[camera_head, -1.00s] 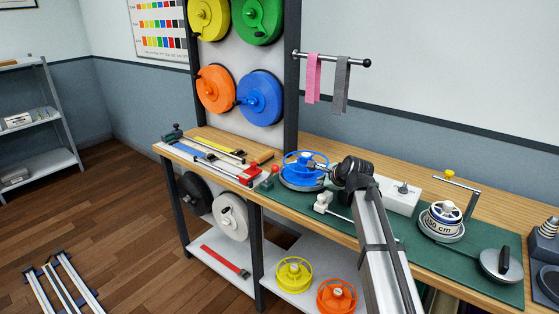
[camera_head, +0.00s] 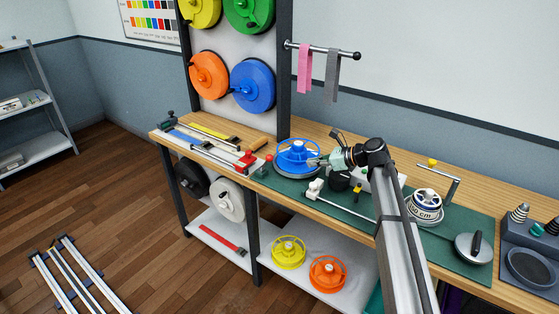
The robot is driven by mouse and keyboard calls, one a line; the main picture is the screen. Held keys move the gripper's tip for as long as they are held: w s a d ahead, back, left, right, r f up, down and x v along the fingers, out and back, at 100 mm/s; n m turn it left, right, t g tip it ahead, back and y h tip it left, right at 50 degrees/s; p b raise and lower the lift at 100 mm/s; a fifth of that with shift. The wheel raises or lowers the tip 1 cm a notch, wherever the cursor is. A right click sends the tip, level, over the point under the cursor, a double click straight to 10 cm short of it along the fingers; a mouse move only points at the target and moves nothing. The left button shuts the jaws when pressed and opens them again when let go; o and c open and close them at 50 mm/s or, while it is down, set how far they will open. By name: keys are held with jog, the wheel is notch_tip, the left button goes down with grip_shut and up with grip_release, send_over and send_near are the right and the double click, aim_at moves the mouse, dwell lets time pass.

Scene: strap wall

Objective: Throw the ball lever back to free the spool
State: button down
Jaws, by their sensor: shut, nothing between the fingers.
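Whether the fingertips touch the spool is too small to tell. My wrist and forearm hide part of the bench to the right of it.
A white block with a long rod (camera_head: 315,188) lies in front of the spool. Rulers and a red clamp (camera_head: 246,160) lie left. Blue and orange reels hang behind.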

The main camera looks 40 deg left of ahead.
jog(key=p, duration=0.2)
send_near(266, 163)
jog(key=f, duration=0.1)
jog(key=w+f, duration=0.1)
jog(key=shift+d+f, duration=0.2)
jog(key=shift+f, duration=0.2)
jog(key=shift+s+a+r+p, duration=0.15)
jog(key=shift+a+p, duration=0.1)
jog(key=shift+a, duration=0.35)
jog(key=shift+s+a+r+p, duration=0.15)
jog(key=shift+s+a+p, duration=0.1)
jog(key=shift+a, duration=0.4)
jog(key=shift+s+a+r+p, duration=0.1)
jog(key=shift+a+r+p, duration=0.15)
jog(key=shift+a, duration=0.35)
jog(key=shift+f, duration=0.1)
jog(key=shift+a, duration=0.1)
